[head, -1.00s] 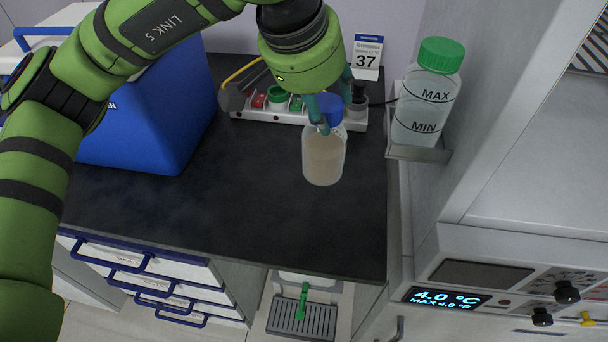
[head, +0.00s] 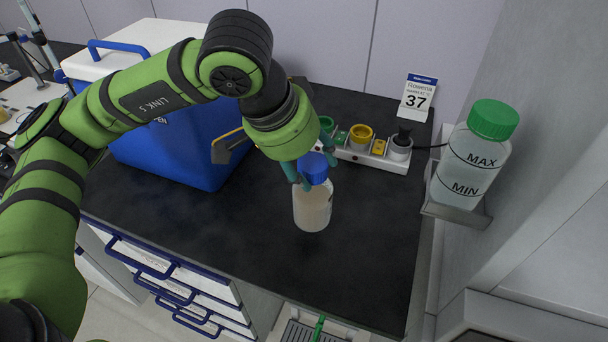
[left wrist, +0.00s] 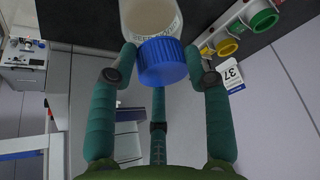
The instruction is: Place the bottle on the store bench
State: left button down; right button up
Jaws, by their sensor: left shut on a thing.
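The bottle (head: 313,207) is clear with a blue cap and cloudy beige contents. It is upright over the dark bench top (head: 260,238); I cannot tell whether its base touches the surface. My left gripper (head: 304,172) is above it, with its teal fingers shut around the blue cap. In the left wrist view the fingers (left wrist: 165,80) close on the cap (left wrist: 162,62), and the bottle body (left wrist: 150,18) shows beyond it. My right gripper is in neither current view.
A blue cool box (head: 185,150) with a white lid stands at left. A white rack (head: 370,155) with coloured round pieces lies behind the bottle. A green-capped MAX/MIN bottle (head: 471,160) sits on a wall bracket at right. Bench in front of the bottle is clear.

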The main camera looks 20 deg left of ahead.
aim_at(312, 193)
pick_arm(q)
jog(key=shift+s+a+f, duration=0.1)
jog(key=shift+a+f, duration=0.25)
jog(key=shift+a, duration=0.05)
notch_tip(312, 193, down, 3)
jog(key=shift+d+f+p, duration=0.1)
jog(key=shift+p, duration=0.4)
jog(key=shift+f, duration=0.25)
pick_arm(e)
jog(key=shift+w+d+r, duration=0.2)
jog(key=shift+d+r, duration=0.15)
jog(key=shift+r, duration=0.25)
pick_arm(q)
jog(key=shift+f, duration=0.15)
jog(key=c, duration=0.6)
grip_release()
jog(key=shift+o, duration=0.2)
pick_arm(e)
jog(key=shift+f, duration=0.2)
